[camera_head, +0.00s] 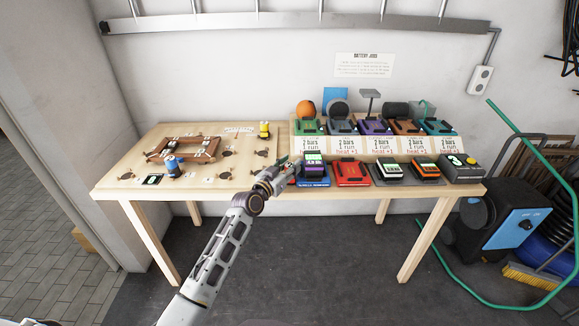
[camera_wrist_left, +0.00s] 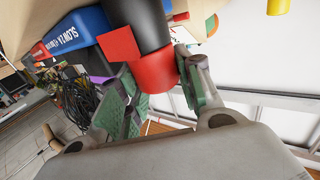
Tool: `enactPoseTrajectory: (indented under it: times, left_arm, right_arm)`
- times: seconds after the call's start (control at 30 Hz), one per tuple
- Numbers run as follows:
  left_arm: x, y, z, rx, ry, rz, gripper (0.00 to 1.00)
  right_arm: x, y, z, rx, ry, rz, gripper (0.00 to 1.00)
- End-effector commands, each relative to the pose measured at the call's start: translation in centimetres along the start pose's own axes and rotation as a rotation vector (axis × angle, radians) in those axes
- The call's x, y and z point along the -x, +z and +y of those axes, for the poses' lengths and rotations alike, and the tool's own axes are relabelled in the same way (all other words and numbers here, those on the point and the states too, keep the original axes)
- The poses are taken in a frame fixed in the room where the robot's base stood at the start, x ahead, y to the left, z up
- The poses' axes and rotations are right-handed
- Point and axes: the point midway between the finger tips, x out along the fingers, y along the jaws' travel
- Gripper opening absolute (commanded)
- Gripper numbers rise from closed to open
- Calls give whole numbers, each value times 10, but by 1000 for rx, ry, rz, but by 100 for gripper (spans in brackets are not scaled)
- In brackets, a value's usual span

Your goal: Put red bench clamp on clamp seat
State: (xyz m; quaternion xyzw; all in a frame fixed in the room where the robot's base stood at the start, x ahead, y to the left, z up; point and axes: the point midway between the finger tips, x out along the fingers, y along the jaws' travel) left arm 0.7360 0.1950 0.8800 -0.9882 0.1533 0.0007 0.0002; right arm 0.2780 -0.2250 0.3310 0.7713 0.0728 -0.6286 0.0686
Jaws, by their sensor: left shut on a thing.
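My left gripper (camera_head: 280,170) is over the middle of the workbench, just left of the row of front chargers. In the left wrist view the left gripper (camera_wrist_left: 165,95) has its green pads closed around the red bench clamp (camera_wrist_left: 155,72), which shows red and black round parts. In the head view the clamp is mostly hidden by the gripper. The left half of the bench has several dark seat-like marks (camera_head: 227,178); I cannot tell which one is the clamp seat. My right gripper is not in view.
A blue clamp (camera_head: 172,166) stands by a brown wooden frame (camera_head: 185,148); a yellow clamp (camera_head: 264,130) stands at the back. A blue charger (camera_head: 313,183) and a red charger (camera_head: 352,174) sit right of the gripper.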

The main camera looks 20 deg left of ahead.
Motion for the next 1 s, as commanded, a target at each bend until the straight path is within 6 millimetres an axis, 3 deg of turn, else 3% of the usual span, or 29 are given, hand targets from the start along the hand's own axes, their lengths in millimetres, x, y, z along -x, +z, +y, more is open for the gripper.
enactPoseTrajectory:
  times: [0.2, 0.23, 0.4, 1.0]
  left_arm:
    - [0, 1, 0, 0, 0, 3, 1]
    - [0, 2, 0, 0, 0, 0, 38]
    - [0, 2, 0, 0, 0, 0, 57]
    - [5, 0, 0, 0, 0, -1, 57]
  right_arm:
    - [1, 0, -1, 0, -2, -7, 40]
    - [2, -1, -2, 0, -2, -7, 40]
    - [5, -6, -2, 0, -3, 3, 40]
    - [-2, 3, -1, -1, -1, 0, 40]
